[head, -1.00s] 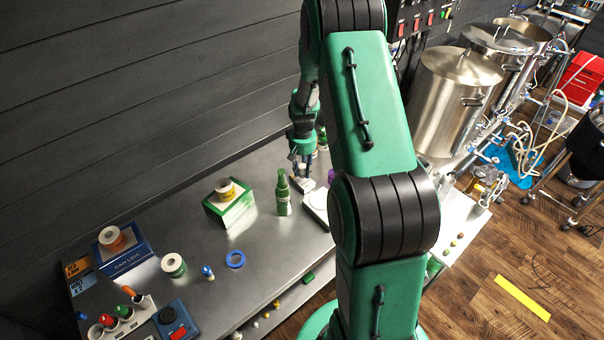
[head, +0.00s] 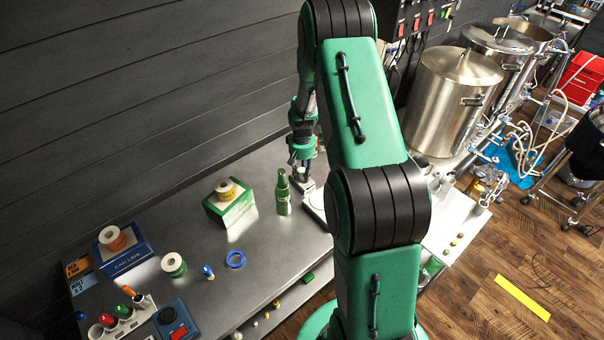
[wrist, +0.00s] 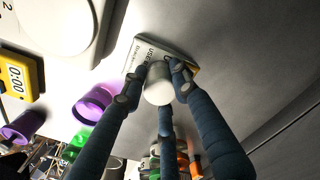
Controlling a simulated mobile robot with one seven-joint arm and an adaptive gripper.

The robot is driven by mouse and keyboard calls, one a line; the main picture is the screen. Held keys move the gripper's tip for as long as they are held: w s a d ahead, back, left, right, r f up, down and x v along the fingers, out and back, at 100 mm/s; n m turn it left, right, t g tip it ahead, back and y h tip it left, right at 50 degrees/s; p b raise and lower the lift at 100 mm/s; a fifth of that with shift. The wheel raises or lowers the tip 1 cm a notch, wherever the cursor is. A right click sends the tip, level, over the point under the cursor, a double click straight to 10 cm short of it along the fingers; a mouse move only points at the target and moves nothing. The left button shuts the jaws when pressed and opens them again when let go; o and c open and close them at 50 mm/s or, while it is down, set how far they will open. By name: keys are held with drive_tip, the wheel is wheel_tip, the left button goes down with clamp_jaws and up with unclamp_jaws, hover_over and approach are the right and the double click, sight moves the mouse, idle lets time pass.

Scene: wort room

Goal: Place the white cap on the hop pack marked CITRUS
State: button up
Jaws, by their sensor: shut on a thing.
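In the wrist view the blue fingers of my gripper (wrist: 158,80) close around a white cap (wrist: 158,88). Just beyond the cap lies a pale pack (wrist: 160,48) with dark print and a yellow edge. The print is too small and tilted to read surely. The cap overlaps the pack's near edge in the picture; I cannot tell whether they touch. In the head view my gripper (head: 301,172) is low over the bench behind the green bottle.
A green bottle (head: 283,192) stands close to my gripper. The wrist view shows a round white plate (wrist: 62,22), a yellow timer (wrist: 20,76) and purple cups (wrist: 92,104). A green box with a tape roll (head: 229,205) stands left. The wall runs behind the bench (head: 265,265).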

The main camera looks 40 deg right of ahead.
sight(302, 170)
idle(0.3)
drive_tip(key=o, duration=1.2)
drive_tip(key=shift+f, duration=0.15)
drive_tip(key=shift+c, duration=0.2)
wheel_tip(302, 170, up, 12)
drive_tip(key=shift+r, duration=0.2)
